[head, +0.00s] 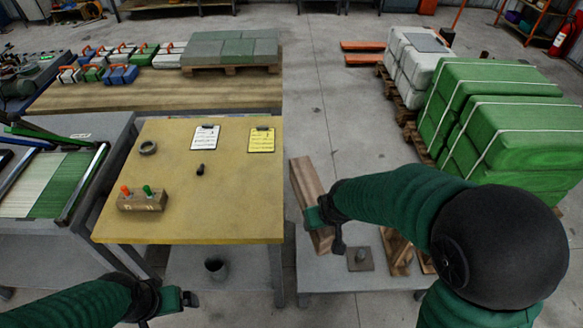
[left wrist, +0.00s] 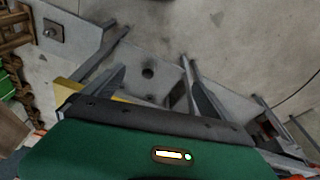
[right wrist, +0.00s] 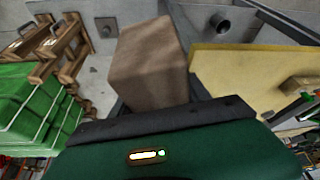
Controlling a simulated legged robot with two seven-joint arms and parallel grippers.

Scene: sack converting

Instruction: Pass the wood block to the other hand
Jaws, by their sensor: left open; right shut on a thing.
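The wood block (head: 305,178) is a long brown piece held in my right gripper (head: 322,213), above the left edge of the low grey table. In the right wrist view the block (right wrist: 150,62) stands up between the two fingers and fills the jaws. My right gripper is shut on it. My left gripper (head: 180,299) is at the lower left, in front of the yellow-topped table, well apart from the block. In the left wrist view the left gripper (left wrist: 147,88) is open, with only floor and table parts between its fingers.
The yellow-topped table (head: 230,215) holds clipboards, a ring, a small dark item and a wooden stand (head: 143,200) with orange and green pegs. The low grey table (head: 345,275) carries a weight on a plate (head: 360,260) and wooden frames (head: 398,254). Green sacks (head: 500,115) stand right.

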